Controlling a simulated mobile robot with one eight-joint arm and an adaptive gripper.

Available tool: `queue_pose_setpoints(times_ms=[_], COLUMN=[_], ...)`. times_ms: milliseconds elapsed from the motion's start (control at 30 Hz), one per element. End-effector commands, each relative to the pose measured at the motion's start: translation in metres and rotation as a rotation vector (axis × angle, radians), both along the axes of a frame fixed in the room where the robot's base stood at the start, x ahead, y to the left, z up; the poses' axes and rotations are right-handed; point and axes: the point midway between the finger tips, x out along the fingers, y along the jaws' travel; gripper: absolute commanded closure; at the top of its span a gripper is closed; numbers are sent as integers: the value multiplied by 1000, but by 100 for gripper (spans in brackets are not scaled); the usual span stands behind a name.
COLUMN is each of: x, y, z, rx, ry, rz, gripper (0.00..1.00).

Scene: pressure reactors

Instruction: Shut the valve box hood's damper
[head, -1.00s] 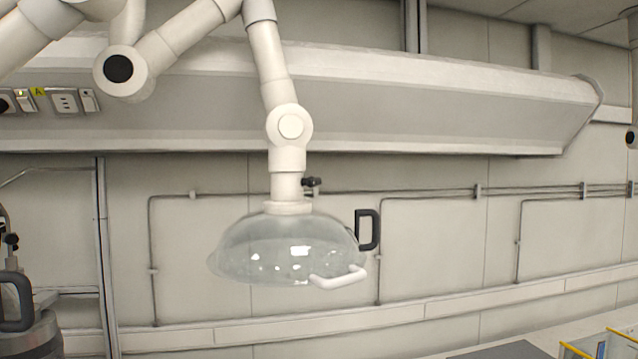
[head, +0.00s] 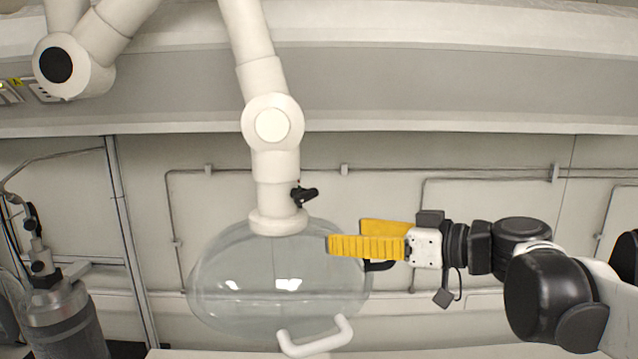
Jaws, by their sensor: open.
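The valve box hood (head: 235,285) is a clear dome hanging from a white jointed extraction arm, with a white handle (head: 318,338) at its front rim. The damper (head: 304,194) is a small black knob on the right side of the white duct, just above the hood's collar (head: 278,221). My gripper (head: 345,237) has yellow ribbed fingers and is open and empty. It points left, to the right of the collar and a little below the damper, apart from the damper in the picture. A dark piece below my fingers is partly hidden.
The white duct joint (head: 272,125) hangs above the damper. A grey reactor vessel (head: 62,315) stands at lower left. Thin pipes (head: 480,179) run along the wall behind. The space right of the damper, above my gripper, looks clear.

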Motion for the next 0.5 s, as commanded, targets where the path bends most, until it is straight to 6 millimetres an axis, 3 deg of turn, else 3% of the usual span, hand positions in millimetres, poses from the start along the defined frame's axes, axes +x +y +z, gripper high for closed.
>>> queue_pose_setpoints(times_ms=[100, 200, 367, 500], x=[17, 25, 36, 52], y=[-9, -13, 2, 25], z=[31, 45, 48, 49], rx=[47, 65, 68, 68], ry=[-123, -179, -190, -188], rz=[11, 12, 16, 17], gripper=[21, 21, 21, 21])
